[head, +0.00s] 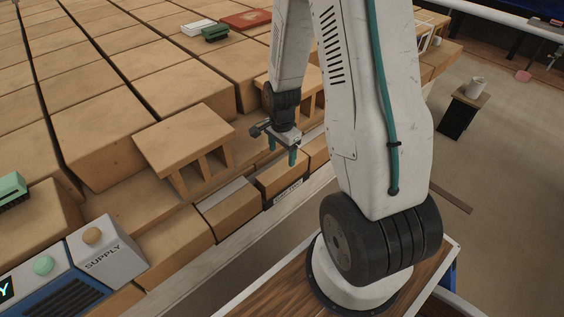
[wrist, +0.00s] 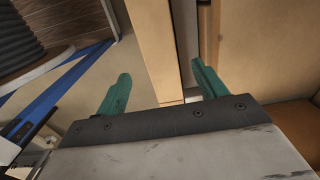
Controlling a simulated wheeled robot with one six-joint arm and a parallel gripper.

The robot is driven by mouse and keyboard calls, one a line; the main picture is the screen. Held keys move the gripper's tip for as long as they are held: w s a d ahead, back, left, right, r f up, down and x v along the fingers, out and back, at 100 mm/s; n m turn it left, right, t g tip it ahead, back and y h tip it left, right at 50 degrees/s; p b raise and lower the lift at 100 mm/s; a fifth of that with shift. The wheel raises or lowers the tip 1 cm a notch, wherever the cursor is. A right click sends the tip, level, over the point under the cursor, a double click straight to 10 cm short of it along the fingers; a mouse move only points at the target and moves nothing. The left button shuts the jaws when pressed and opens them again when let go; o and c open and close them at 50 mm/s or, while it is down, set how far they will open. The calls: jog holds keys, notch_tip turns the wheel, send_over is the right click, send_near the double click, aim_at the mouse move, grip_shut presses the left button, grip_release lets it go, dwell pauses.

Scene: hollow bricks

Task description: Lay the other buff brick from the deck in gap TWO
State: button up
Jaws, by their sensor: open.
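My gripper (head: 282,150) has two teal fingers, open and pointing down, just above the front row of bricks. Below it is a buff brick (head: 279,178) in that row, with a small dark label (head: 288,190) on its front; the lettering is too small to read. In the wrist view my gripper (wrist: 162,87) is spread, with a buff strip (wrist: 153,45) seen between the fingers; I cannot tell whether it lies between them or below. A hollow buff brick (head: 183,140) stands left of my gripper, openings facing front. Another hollow brick (head: 311,78) is partly hidden behind my arm.
A grey SUPPLY box (head: 105,255) stands at the lower left. A grey-topped brick (head: 230,212) sits left of the labelled one. Large buff blocks (head: 105,130) fill the back left. Green and red items (head: 215,32) lie at the back. Open floor (head: 500,180) is at right.

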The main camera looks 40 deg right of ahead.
jog(key=s+a+r+n, duration=0.1)
jog(key=a+r+n, duration=0.3)
jog(key=r, duration=1)
jog(key=s+a+r+n, duration=0.5)
jog(key=s+r+n, duration=0.1)
jog(key=s+r, duration=0.3)
jog(key=s+a+r+n+t, duration=0.1)
jog(key=s+a+r+n, duration=0.4)
jog(key=s+r+n, duration=0.2)
jog(key=s+r, duration=0.1)
jog(key=s, duration=0.1)
jog(key=shift+s+a+r+n, duration=0.3)
jog(key=shift+r, duration=0.05)
